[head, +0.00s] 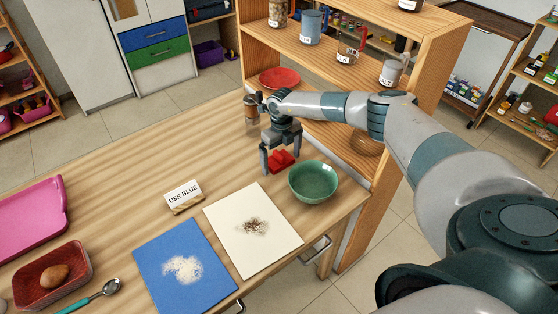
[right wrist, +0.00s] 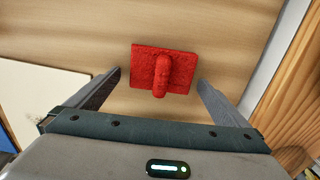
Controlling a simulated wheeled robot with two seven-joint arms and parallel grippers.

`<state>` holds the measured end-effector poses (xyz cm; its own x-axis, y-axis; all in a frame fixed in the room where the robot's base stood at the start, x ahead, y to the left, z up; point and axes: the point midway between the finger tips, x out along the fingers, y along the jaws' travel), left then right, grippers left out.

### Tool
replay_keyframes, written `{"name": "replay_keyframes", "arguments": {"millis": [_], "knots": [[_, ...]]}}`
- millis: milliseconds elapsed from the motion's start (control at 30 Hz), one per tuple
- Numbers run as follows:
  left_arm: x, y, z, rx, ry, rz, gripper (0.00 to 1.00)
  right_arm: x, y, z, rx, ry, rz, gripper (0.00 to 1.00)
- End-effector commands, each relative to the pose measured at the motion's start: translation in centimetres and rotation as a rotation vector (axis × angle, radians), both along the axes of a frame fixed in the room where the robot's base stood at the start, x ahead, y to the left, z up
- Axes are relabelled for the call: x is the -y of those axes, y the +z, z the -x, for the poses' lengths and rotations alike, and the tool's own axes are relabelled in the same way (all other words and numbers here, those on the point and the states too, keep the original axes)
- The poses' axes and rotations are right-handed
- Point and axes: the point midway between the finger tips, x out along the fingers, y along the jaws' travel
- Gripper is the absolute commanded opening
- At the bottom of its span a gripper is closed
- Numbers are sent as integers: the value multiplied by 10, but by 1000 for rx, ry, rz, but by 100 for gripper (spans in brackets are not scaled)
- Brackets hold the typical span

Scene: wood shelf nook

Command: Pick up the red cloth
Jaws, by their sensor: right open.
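The red cloth (head: 281,161) lies on the wooden table, just behind and left of the green bowl. In the right wrist view the red cloth (right wrist: 163,70) is a flat square with a raised ridge down its middle. My right gripper (head: 277,168) is above the cloth, pointing down. In the right wrist view the fingers of my right gripper (right wrist: 155,82) are spread wide, one to each side of the cloth, with nothing between them at the tips. My left gripper is not in view.
A green bowl (head: 314,182) stands close to the cloth. A white sheet (head: 262,247) with dark specks and a blue sheet (head: 197,289) with white powder lie in front. A small sign (head: 184,196) reads "USE BLUE". A wooden shelf (head: 330,62) rises behind. The table's left middle is clear.

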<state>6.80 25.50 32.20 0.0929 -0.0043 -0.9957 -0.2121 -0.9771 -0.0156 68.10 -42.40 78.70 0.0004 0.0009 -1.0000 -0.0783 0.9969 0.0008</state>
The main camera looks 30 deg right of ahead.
Motion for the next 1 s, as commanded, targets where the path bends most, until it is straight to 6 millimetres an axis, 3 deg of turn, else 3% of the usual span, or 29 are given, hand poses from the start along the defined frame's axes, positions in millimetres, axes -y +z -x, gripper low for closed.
{"name": "replay_keyframes", "arguments": {"millis": [133, 333, 767, 1000], "knots": [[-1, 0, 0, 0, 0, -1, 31, 0, 0, 0, 0, 0, 0, 100], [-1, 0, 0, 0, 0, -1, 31, 0, 0, 0, 0, 0, 0, 56], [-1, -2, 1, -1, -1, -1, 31, 0, 4, 0, 1, 1, 0, 56], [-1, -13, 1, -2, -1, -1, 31, 0, 27, -1, 3, 1, 0, 56]]}}
